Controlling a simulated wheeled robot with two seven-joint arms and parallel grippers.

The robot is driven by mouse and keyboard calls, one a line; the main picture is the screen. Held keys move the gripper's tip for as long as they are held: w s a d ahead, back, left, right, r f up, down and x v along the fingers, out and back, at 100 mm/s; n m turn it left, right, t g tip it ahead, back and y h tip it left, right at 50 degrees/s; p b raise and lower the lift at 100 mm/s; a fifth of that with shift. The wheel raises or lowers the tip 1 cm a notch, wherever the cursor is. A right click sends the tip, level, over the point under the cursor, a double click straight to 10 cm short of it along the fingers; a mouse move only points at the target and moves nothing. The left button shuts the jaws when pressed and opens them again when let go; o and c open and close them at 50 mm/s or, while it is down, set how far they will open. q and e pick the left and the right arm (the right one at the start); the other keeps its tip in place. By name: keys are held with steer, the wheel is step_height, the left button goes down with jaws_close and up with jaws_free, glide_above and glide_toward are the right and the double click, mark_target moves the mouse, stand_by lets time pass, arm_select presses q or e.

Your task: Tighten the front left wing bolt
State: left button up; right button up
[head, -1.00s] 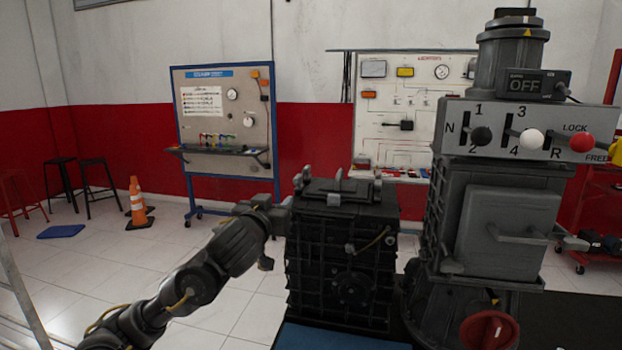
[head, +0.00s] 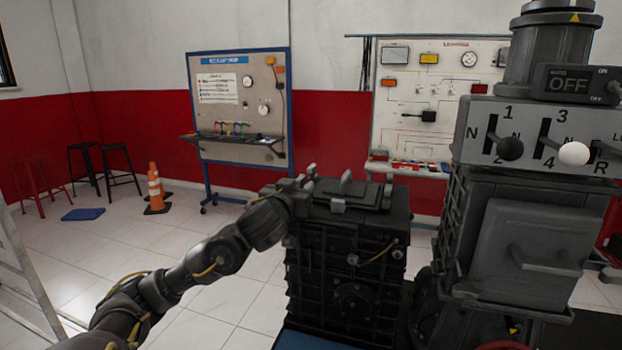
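A black ribbed engine housing (head: 345,265) stands upright in the middle. Several grey wing bolts show on its top: one at the front edge (head: 338,205), one further back (head: 346,182), one on the right (head: 388,192) and an upright one at the left (head: 311,171). I cannot tell for sure which is the front left one. My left gripper (head: 302,187) reaches in from the left and is at the top left edge of the housing, close to the left wing bolt. Its fingers are small and dark, so contact and opening are unclear. My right gripper is not in view.
A large grey machine with a lever panel (head: 540,145) stands close on the right of the housing. Behind are a blue-framed board (head: 240,110) and a white wiring board (head: 440,110). An orange cone (head: 155,190) and stools stand at the left. The tiled floor at left is mostly clear.

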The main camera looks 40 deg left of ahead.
arm_select(q)
steer(key=shift+w+a, duration=0.25)
steer(key=shift+w, duration=0.55)
steer(key=c, duration=0.8)
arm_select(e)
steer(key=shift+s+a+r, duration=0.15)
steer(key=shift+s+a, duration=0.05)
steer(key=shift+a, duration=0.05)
